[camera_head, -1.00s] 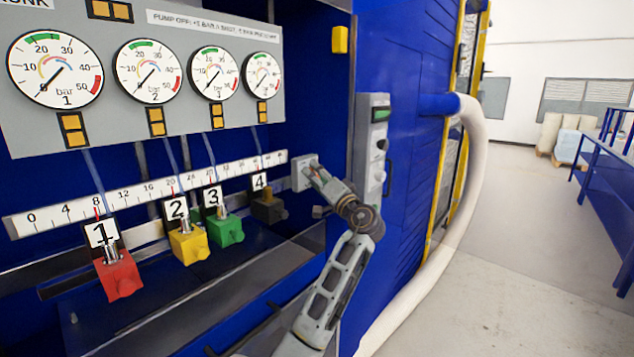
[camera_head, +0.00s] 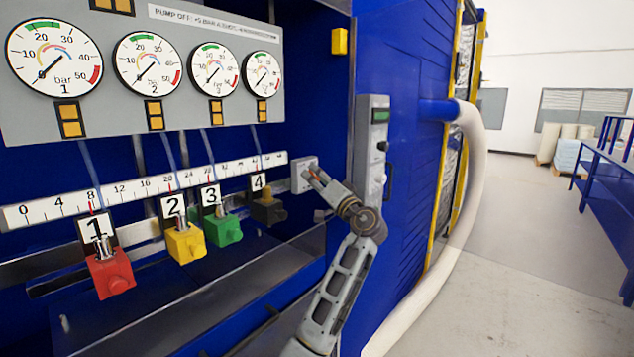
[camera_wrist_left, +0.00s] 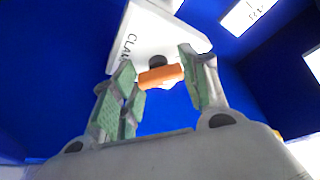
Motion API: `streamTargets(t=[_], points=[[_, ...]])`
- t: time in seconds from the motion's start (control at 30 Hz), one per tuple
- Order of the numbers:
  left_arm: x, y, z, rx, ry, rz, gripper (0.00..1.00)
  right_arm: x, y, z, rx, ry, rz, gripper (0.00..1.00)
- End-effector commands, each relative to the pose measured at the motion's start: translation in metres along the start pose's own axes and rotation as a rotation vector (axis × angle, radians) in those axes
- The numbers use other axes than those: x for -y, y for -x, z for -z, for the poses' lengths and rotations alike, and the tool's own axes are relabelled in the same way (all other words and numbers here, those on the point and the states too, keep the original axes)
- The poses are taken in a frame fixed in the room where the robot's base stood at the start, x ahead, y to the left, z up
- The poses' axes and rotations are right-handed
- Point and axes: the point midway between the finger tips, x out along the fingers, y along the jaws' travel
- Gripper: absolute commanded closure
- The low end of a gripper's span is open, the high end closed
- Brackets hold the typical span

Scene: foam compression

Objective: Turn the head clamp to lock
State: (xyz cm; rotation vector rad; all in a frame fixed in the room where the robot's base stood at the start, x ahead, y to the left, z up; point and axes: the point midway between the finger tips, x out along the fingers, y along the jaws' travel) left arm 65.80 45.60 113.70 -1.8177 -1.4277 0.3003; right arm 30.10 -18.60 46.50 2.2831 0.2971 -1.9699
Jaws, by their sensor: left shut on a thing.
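The head clamp is a small light-grey box (camera_head: 303,174) on the blue wall at the right end of the ruler. In the left wrist view its pale face (camera_wrist_left: 150,35) shows part of a label beginning "CLA". An orange clamp handle (camera_wrist_left: 160,77) on a dark pivot stands out from that face. My left gripper (camera_head: 318,178) is in front of the box, its green-padded fingers (camera_wrist_left: 163,82) shut on the orange handle, one on each side. In the head view the fingers mostly hide the handle. My right gripper is out of view.
Red (camera_head: 110,275), yellow (camera_head: 187,243), green (camera_head: 223,230) and dark (camera_head: 268,209) numbered blocks sit along the ruler (camera_head: 140,190), left of my gripper. A grey control box (camera_head: 370,150) stands close behind my wrist. A thick white hose (camera_head: 470,200) hangs to the right.

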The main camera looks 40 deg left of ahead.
Motion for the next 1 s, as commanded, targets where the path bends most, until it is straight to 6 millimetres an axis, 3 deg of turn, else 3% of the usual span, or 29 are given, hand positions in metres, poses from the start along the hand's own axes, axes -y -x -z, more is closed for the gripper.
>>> streamTargets(t=[0.43, 0.47, 0.6, 1.0], points=[[-0.0033, 0.0012, -0.0020, 0.004, 0.001, -0.005, 0.79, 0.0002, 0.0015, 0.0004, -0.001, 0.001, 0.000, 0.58], [-0.0033, 0.0011, -0.0019, 0.004, 0.001, -0.005, 0.52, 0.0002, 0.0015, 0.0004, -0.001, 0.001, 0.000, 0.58], [-0.0023, 0.0008, -0.0012, 0.003, 0.002, -0.003, 0.34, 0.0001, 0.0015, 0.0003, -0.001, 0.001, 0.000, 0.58], [-0.0005, 0.0015, -0.0001, 0.000, 0.003, 0.000, 0.34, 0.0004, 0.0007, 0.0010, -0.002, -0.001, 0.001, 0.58]])
